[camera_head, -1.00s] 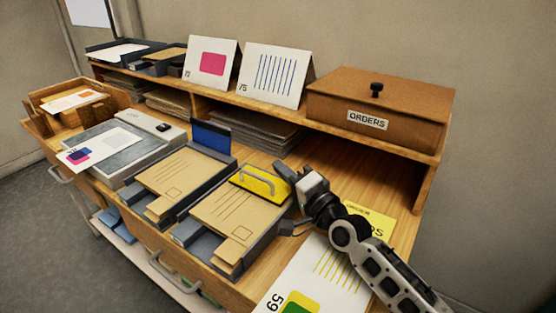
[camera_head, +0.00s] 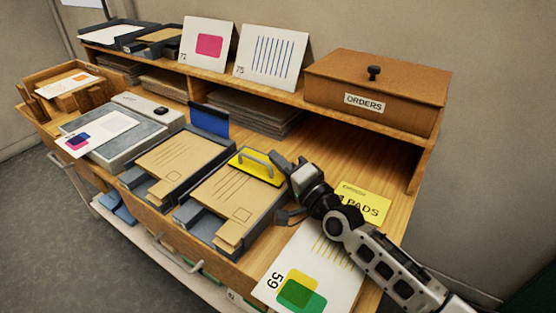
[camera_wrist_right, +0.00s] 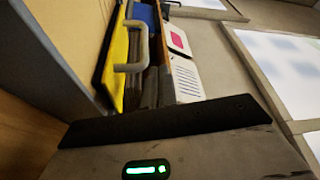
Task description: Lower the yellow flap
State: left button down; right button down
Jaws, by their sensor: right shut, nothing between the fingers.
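The yellow flap (camera_head: 262,174) with a grey bar handle lies low over the back end of the right-hand tray (camera_head: 190,216), across a brown envelope (camera_head: 236,200). Its exact tilt is hard to tell. In the right wrist view the yellow flap (camera_wrist_right: 116,62) shows at a steep angle, its handle sticking out. My right gripper (camera_head: 281,164) is shut and empty, close to the right end of the flap. Whether it touches the flap cannot be told. My left gripper is not in view.
Left of it a similar tray with an envelope (camera_head: 172,165) has its blue flap (camera_head: 209,119) standing up. A yellow pads label (camera_head: 362,203) and a printed card (camera_head: 300,270) lie near my right arm. The ORDERS box (camera_head: 378,90) stands on the shelf behind.

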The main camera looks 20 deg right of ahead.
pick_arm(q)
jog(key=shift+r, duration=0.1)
pick_arm(e)
jog(key=shift+r, duration=0.1)
